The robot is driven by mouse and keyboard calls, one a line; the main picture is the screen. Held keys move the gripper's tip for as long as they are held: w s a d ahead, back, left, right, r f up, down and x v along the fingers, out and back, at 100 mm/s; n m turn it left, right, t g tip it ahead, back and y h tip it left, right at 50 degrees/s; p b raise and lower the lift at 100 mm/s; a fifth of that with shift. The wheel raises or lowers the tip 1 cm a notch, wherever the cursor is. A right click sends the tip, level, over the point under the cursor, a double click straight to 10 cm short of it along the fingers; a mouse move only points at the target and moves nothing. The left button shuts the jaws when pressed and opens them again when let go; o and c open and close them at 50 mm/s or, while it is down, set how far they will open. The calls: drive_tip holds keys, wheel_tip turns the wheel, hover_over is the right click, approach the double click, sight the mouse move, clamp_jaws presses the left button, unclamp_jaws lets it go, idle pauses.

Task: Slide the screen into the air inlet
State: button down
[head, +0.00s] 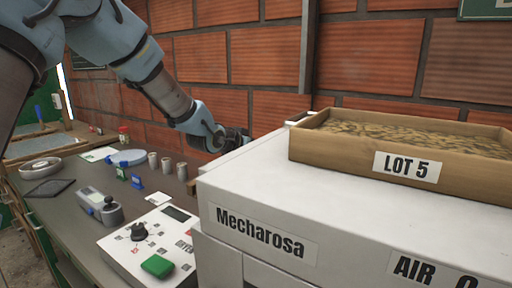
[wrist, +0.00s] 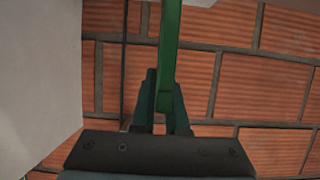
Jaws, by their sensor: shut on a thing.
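My gripper (wrist: 164,95) is shut on a narrow green bar (wrist: 171,45), seen edge-on in the wrist view. The bar runs up from between the fingers past the top of the frame; it looks like the edge of the screen, but its face is not visible. In the head view my gripper (head: 238,140) is at the far left edge of the white machine (head: 250,198) marked "Mecharosa", its tips partly hidden. The held thing cannot be made out there. The air inlet is not visible in either view.
A wooden tray (head: 345,158) marked "LOT 5" stands on the machine. A brick wall (head: 240,55) is close behind my gripper. The bench (head: 68,218) at left holds several cups, a dark flat square (head: 48,187) and a control box (head: 145,245). A white surface (wrist: 40,75) is left of the fingers.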

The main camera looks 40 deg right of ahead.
drive_tip(key=shift+f+b, duration=3.25)
drive_tip(key=shift+f, duration=0.8)
drive_tip(key=c, duration=0.8)
unclamp_jaws()
drive_tip(key=shift+c, duration=0.2)
drive_tip(key=shift+a, duration=0.1)
drive_tip(key=b+v, duration=0.1)
drive_tip(key=v, duration=0.9)
drive_tip(key=shift+a, duration=0.3)
drive_tip(key=shift+s+r, duration=0.1)
